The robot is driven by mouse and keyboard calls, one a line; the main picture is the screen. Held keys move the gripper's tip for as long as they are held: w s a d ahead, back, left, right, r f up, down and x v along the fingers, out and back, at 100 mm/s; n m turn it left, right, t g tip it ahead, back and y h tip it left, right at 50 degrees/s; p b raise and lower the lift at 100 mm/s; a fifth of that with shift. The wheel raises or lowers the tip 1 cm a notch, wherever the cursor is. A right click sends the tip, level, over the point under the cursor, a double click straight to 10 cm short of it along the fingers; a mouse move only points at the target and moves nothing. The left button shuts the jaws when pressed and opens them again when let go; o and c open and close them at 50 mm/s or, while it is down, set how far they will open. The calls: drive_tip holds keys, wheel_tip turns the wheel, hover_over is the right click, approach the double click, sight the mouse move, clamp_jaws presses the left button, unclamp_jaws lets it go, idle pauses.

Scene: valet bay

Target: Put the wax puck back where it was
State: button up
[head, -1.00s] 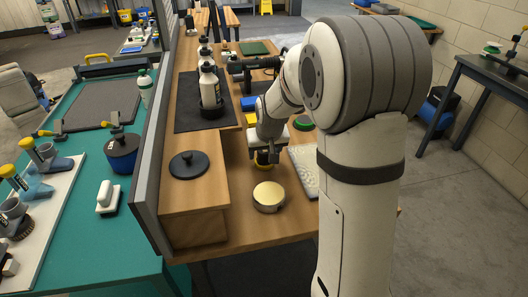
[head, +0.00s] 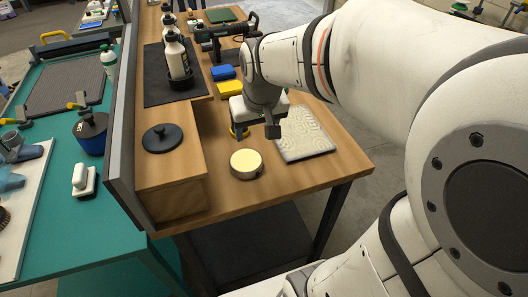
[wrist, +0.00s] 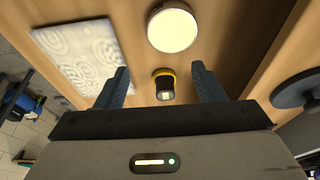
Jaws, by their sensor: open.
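A small black-handled piece with a yellow base (wrist: 164,84), which looks like the wax puck, stands on the wooden bench. In the wrist view it lies between my fingers, apart from both. In the head view its yellow part (head: 240,132) shows just below my gripper (head: 256,130), partly hidden by it. My gripper (wrist: 160,74) is open and empty, fingers pointing at the bench. A round metal tin with a cream top (head: 246,164) sits nearer the bench's front edge; it also shows at the top of the wrist view (wrist: 173,28).
A pale patterned pad (head: 305,136) lies right of my gripper. A black knobbed disc (head: 162,138) sits on a raised wooden box on the left. Blue (head: 223,73) and yellow (head: 230,88) blocks and a white bottle (head: 177,54) stand behind. The bench front is clear.

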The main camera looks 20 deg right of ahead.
drive_tip(key=s+f+g, duration=0.1)
drive_tip(key=s+f, duration=0.1)
drive_tip(key=s, duration=0.9)
drive_tip(key=shift+a+f, duration=0.15)
drive_tip(key=shift+f, duration=0.2)
